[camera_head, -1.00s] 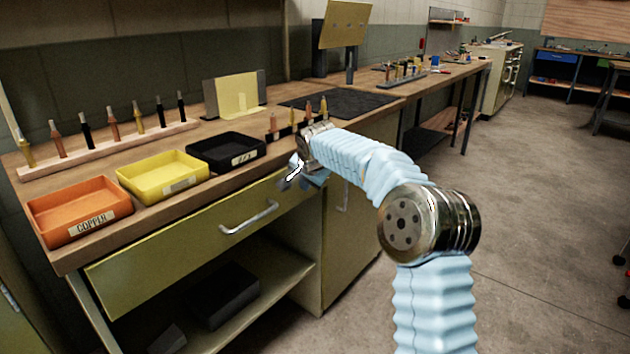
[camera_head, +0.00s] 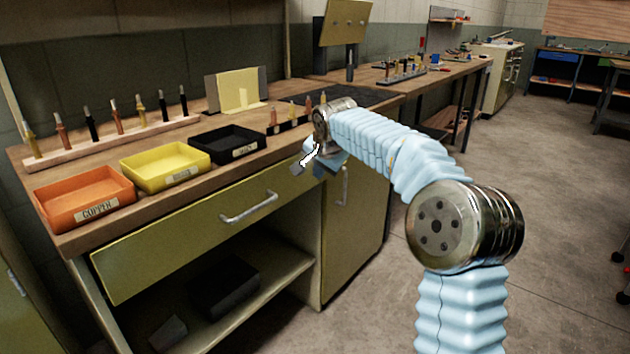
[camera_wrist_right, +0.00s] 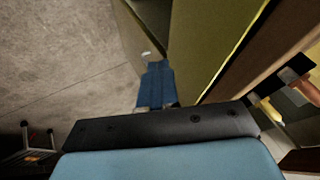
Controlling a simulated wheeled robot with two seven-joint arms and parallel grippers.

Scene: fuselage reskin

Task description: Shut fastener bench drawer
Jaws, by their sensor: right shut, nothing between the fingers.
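The fastener bench drawer (camera_head: 165,245) has an olive-yellow front with a silver bar handle (camera_head: 249,208). Its front lies close beneath the wooden bench top (camera_head: 225,177), and no open gap shows above it. My right gripper (camera_head: 306,163) is shut and empty near the drawer's right end, to the right of the handle and apart from it. In the right wrist view its blue fingers (camera_wrist_right: 157,85) are together, beside an olive panel (camera_wrist_right: 205,40). My left gripper is not in view.
Orange (camera_head: 85,215), yellow (camera_head: 165,180) and black (camera_head: 228,155) bins stand along the bench's front edge. A wooden rack (camera_head: 115,140) of several pins stands behind them. An open shelf (camera_head: 265,285) with dark boxes is below the drawer.

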